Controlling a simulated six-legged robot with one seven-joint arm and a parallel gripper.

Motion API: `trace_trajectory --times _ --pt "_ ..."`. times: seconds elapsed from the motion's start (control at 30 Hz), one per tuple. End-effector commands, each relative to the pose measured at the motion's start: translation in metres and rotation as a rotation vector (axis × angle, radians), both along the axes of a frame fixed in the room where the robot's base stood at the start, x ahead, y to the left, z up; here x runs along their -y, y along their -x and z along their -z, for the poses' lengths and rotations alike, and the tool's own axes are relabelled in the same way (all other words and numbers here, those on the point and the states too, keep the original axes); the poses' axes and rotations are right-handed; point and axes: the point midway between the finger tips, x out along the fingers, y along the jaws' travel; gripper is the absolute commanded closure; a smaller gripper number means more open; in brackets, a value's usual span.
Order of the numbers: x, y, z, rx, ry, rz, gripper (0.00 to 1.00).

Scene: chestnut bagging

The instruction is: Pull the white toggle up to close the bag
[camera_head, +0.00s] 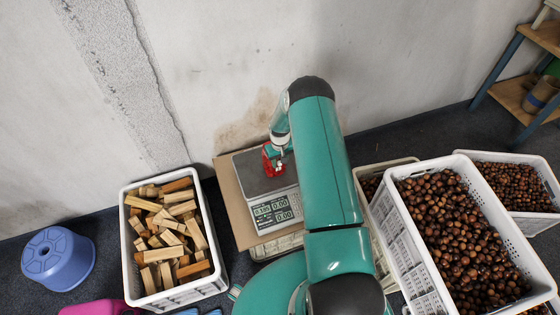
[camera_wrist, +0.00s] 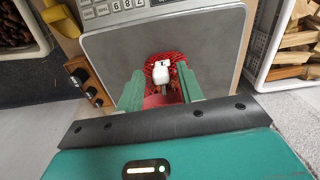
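The red net bag (camera_head: 267,163) stands on the grey plate of the scale (camera_head: 252,181) in the head view. In the wrist view the bag's red mesh (camera_wrist: 178,58) surrounds the white toggle (camera_wrist: 161,72). My gripper (camera_wrist: 160,82) is above the bag, its two green fingers apart on either side of the toggle. The toggle shows in the gap near the fingertips, and I see no clear contact with either finger. In the head view my gripper (camera_head: 277,152) is at the bag and partly hides it. The bag's lower part and contents are hidden.
The scale rests on a cardboard box (camera_head: 228,187) against the wall. A white crate of wood blocks (camera_head: 127,236) stands left. White crates of chestnuts (camera_head: 395,232) stand right. A blue stool (camera_head: 58,257) is far left, a wooden shelf (camera_head: 545,38) far right.

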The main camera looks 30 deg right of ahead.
Motion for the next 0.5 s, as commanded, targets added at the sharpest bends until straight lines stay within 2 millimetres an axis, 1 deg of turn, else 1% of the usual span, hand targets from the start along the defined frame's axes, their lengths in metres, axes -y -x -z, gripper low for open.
trace_trajectory --times 0.03,0.17,0.5 --pt "0.0000 0.0001 -0.0001 0.000 0.000 0.000 0.74" --pt "0.0000 0.0001 -0.0002 0.000 0.000 0.000 0.99" --pt "0.0001 0.0001 -0.0003 0.000 0.000 0.000 1.00"
